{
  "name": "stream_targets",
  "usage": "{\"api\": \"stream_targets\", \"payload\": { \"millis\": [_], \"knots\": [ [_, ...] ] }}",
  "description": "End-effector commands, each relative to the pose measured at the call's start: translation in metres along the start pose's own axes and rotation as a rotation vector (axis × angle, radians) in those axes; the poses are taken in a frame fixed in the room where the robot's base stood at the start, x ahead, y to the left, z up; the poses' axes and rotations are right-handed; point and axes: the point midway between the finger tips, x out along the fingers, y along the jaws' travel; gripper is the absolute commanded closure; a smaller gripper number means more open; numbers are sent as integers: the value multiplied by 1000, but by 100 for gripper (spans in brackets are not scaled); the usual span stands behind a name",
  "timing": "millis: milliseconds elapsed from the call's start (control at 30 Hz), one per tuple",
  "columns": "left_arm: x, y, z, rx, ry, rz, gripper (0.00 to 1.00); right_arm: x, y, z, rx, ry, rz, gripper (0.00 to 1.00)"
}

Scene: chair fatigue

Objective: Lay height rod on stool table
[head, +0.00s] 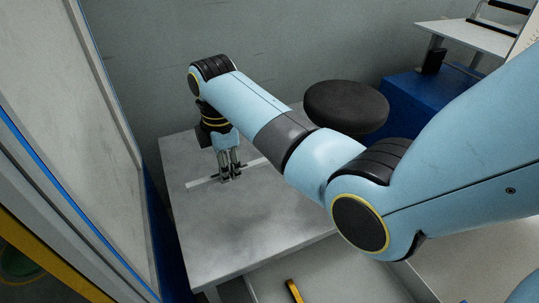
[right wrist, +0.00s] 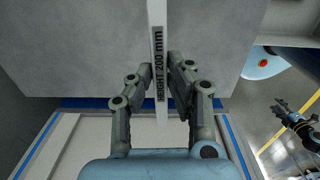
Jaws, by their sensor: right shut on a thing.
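The height rod (head: 199,184) is a slim white bar at the grey stool table (head: 235,240) in the head view. It lies level over the table's far part; I cannot tell if it touches the top. My right gripper (head: 231,178) points down and is shut on the rod's middle. In the right wrist view the rod (right wrist: 157,18) runs upright between the fingers, with the print "HEIGHT 200 mm" facing the camera. A dark gripper (right wrist: 280,106), seemingly my left one, shows small at the right of that view; its jaw state is unclear.
A round black stool seat (head: 346,106) stands behind the table's right side, near a blue cabinet (head: 412,98). A pale panel (head: 50,100) with a blue edge rises at the left. A yellow-and-black item (head: 293,291) lies at the front. The near table top is bare.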

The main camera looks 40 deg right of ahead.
Motion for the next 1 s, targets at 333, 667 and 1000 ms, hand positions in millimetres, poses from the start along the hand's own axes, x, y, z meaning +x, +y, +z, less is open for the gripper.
{"api": "stream_targets", "payload": {
  "millis": [333,667,1000],
  "knots": [
    [10,8,29,-2,-41,8,60,48,-27,2,36,-1,-15,100],
    [24,4,8,0,-9,2,60,84,-26,2,35,0,-13,100],
    [27,4,19,1,-26,3,60,99,-26,1,35,1,-10,100]
  ]
}}
